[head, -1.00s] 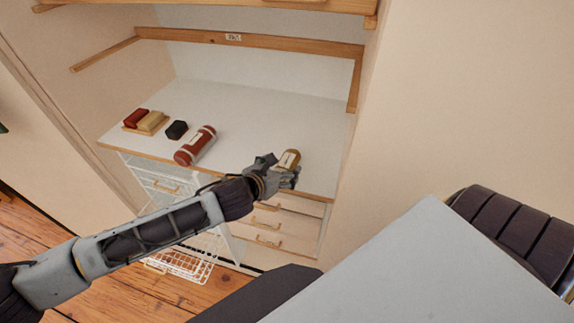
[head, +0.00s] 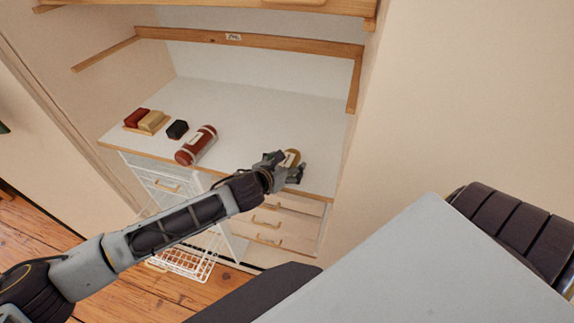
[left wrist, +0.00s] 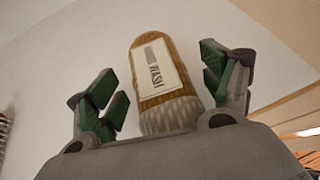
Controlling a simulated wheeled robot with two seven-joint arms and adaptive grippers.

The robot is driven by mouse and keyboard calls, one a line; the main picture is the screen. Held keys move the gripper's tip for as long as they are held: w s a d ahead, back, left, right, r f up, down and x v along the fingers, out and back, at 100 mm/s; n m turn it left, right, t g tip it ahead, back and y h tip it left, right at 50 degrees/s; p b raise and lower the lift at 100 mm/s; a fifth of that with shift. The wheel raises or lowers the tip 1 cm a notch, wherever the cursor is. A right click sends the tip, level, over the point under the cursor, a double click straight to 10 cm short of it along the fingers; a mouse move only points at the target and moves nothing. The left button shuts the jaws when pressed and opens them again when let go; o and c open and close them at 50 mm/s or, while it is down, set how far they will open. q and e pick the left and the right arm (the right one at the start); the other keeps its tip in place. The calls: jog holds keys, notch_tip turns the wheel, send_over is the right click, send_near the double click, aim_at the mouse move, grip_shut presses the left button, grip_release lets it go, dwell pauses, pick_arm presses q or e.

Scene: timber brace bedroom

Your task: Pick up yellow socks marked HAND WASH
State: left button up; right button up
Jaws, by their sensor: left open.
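The yellow-brown rolled socks (head: 292,156) lie on the white shelf top near its front right edge. In the left wrist view the socks (left wrist: 150,62) show a white label; WASH is readable, and the word beside it is blurred. My left gripper (head: 288,168) is at the socks, with its fingers open. In the left wrist view the green-padded fingers of the left gripper (left wrist: 163,85) stand on either side of the socks, with a gap visible on both sides. The gripper hides part of the socks in the head view. My right gripper is out of view.
A red-brown roll with a pale label (head: 196,145) lies left of the gripper. Further left are a small black block (head: 177,129) and a wooden tray (head: 141,130) holding red and tan items. Drawers (head: 268,222) and a white wire basket (head: 188,262) are below. A wooden rail (head: 255,40) crosses above.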

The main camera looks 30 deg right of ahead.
aim_at(286, 163)
pick_arm(q)
jog(key=c, duration=1.2)
jog(key=shift+r, duration=0.1)
jog(key=shift+r+b, duration=0.45)
jog(key=shift+r, duration=4.45)
